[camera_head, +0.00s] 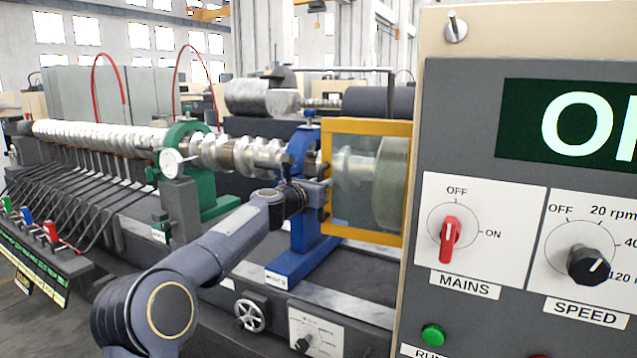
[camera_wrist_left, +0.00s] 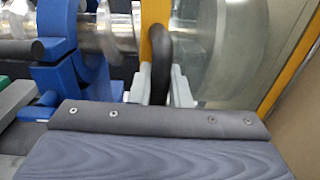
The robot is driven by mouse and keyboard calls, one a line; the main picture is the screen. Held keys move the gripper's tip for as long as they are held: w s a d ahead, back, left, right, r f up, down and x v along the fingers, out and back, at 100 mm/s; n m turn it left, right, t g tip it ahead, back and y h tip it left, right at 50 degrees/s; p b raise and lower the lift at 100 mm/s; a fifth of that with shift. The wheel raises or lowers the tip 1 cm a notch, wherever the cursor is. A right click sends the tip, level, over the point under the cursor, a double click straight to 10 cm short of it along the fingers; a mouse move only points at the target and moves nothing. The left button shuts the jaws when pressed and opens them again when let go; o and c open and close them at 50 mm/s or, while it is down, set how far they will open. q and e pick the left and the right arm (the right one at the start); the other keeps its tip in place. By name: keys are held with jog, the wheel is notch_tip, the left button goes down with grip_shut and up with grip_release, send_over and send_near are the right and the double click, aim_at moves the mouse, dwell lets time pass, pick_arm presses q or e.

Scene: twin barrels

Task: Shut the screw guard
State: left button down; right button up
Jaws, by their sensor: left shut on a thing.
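The screw guard (camera_head: 357,208) is a clear pane in a yellow frame, standing upright in front of the right end of the metal screw (camera_head: 240,155). Its right edge meets the control panel in the head view. My left gripper (camera_head: 320,190) is at the frame's left edge. In the left wrist view, the guard's clear pane (camera_wrist_left: 215,60) and yellow upright show, and the fingers (camera_wrist_left: 160,88) are shut on a dark curved handle (camera_wrist_left: 160,62) beside that upright. I cannot tell how far the guard stands from closed. My right gripper is not in view.
A control panel (camera_head: 480,120) with a red MAINS switch (camera_head: 449,240) and a SPEED knob (camera_head: 588,265) fills the right. A blue support (camera_head: 300,240) stands just left of the guard. A green support (camera_head: 205,190) with a dial is farther left. A handwheel (camera_head: 250,315) sits low in front.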

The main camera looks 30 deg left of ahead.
pick_arm(q)
jog(key=shift+w+a, duration=0.2)
jog(key=shift+w, duration=0.2)
jog(key=c, duration=1.4)
grip_release()
jog(key=shift+c, duration=0.2)
jog(key=shift+s, duration=0.2)
jog(key=s+b, duration=0.3)
jog(key=s, duration=0.4)
jog(key=shift+s+a, duration=0.2)
jog(key=shift+a, duration=0.1)
